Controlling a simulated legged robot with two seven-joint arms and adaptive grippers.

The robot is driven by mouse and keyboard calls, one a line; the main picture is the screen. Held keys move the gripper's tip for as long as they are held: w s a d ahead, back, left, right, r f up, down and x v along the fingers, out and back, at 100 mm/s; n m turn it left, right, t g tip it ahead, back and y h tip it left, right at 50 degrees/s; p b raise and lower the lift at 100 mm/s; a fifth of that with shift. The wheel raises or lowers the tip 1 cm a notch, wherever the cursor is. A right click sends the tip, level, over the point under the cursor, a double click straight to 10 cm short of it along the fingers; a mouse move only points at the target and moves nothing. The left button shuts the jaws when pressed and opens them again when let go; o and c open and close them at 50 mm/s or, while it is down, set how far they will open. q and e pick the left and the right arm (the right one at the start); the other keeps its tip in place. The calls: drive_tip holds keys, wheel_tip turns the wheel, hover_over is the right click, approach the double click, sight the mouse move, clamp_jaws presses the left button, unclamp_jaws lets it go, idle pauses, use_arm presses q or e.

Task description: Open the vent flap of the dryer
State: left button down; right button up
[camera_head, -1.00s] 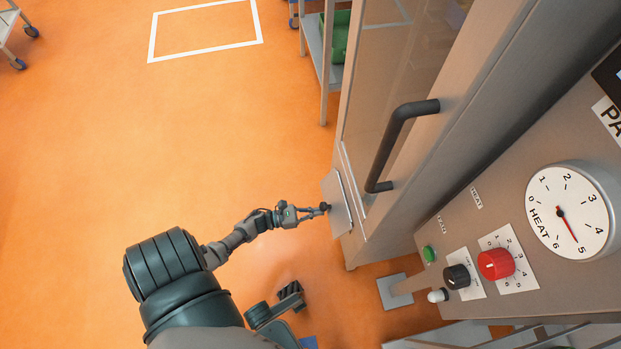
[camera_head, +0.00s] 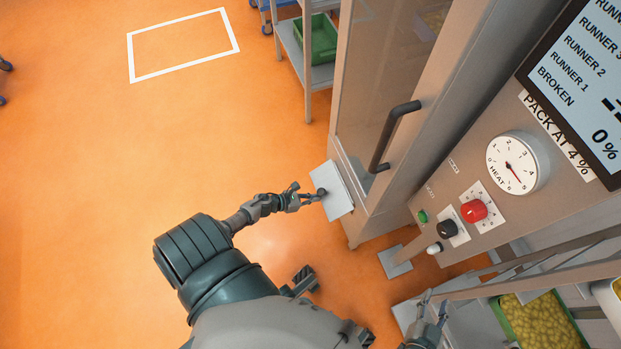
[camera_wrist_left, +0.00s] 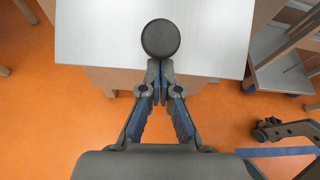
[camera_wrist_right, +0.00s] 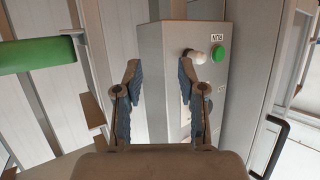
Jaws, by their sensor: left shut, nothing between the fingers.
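The vent flap (camera_head: 336,197) is a pale metal plate low on the dryer's front (camera_head: 378,110). It stands out from the dryer, tilted, and carries a round dark knob (camera_head: 321,192). My left gripper (camera_head: 307,198) is at the knob, its fingers together. In the left wrist view the closed fingertips (camera_wrist_left: 160,66) are right at the lower edge of the dark knob (camera_wrist_left: 160,39), with the pale flap (camera_wrist_left: 95,30) behind it. Whether they touch it I cannot tell. My right gripper (camera_head: 432,303) is at the lower right, open and empty in the right wrist view (camera_wrist_right: 157,75).
A control panel (camera_head: 480,190) with a heat dial (camera_head: 517,162), red knob and green button is right of the dryer. A long door handle (camera_head: 392,137) sits above the flap. A shelf with a green crate (camera_head: 318,40) stands behind. Orange floor at left is clear.

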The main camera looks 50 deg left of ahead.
use_arm(q)
drive_tip(key=shift+s+a+r+p, duration=0.1)
drive_tip(key=shift+s+r+p, duration=0.05)
drive_tip(key=shift+r+p, duration=0.7)
use_arm(e)
drive_tip(key=s+d+f+g+h, duration=0.1)
drive_tip(key=s+d+f+g, duration=0.1)
drive_tip(key=s+f+g, duration=0.2)
drive_tip(key=shift+s+f, duration=0.25)
drive_tip(key=shift+s, duration=0.2)
use_arm(q)
drive_tip(key=shift+a+r, duration=0.1)
